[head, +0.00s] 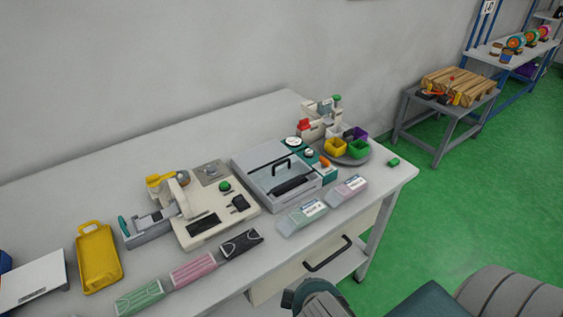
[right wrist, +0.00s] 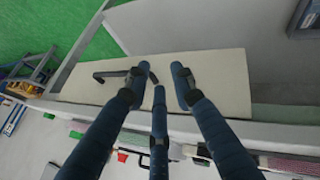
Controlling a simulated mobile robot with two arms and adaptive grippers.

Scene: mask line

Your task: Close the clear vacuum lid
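A grey box-shaped unit (head: 254,181) sits on the white table in the head view. A black handle (head: 283,159) stands on its top, and a dark bar lies in its front part. The clear lid is hard to make out against the box, so I cannot tell how far it is open. In the right wrist view my right gripper (right wrist: 160,75) has its fingers spread and nothing between them. It is in front of the cream drawer front (right wrist: 225,80) below the tabletop, near its black handle (right wrist: 105,76). My left gripper is in neither view.
Left of the box is a cream sealing machine (head: 190,238) and a yellow tray (head: 97,265). Green, pink and black masks lie along the front edge. Two labelled packs (head: 300,217) lie before the box. A round tray (head: 358,159) with coloured cups stands right.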

